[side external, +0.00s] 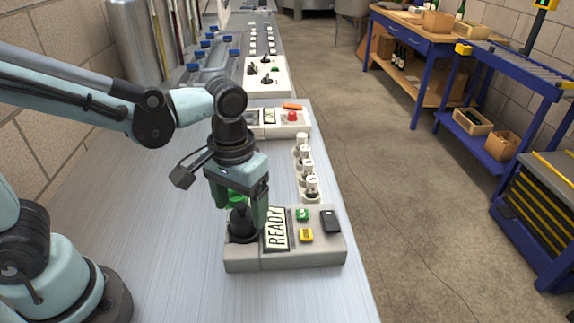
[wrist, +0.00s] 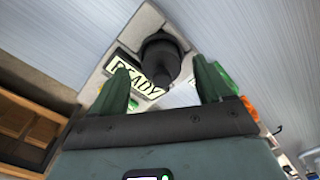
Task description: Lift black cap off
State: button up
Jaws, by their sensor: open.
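A black cap (side external: 241,222), tapering upward from a wide round base, stands at the left end of a grey control box (side external: 295,259). In the wrist view the cap (wrist: 162,57) shows between the fingertips, beside the READY plate (wrist: 137,79). My gripper (side external: 239,207) points down over the cap, with its fingers (wrist: 161,68) apart on either side of it. The gripper is open and holds nothing that I can see. In the side view the near finger partly hides the cap. A bright green patch shows by the cap's top; I cannot tell what it is.
The box also carries green (side external: 302,214) and yellow (side external: 306,235) buttons and a black rectangular piece (side external: 330,221). A row of white-topped pieces (side external: 307,166) stands just behind it. Another panel with a red button (side external: 292,116) lies farther back. The bench left of the box is clear.

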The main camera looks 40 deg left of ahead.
aim_at(243, 218)
jog(key=shift+f, duration=1.4)
jog(key=c, duration=1.1)
jog(key=shift+r, duration=0.15)
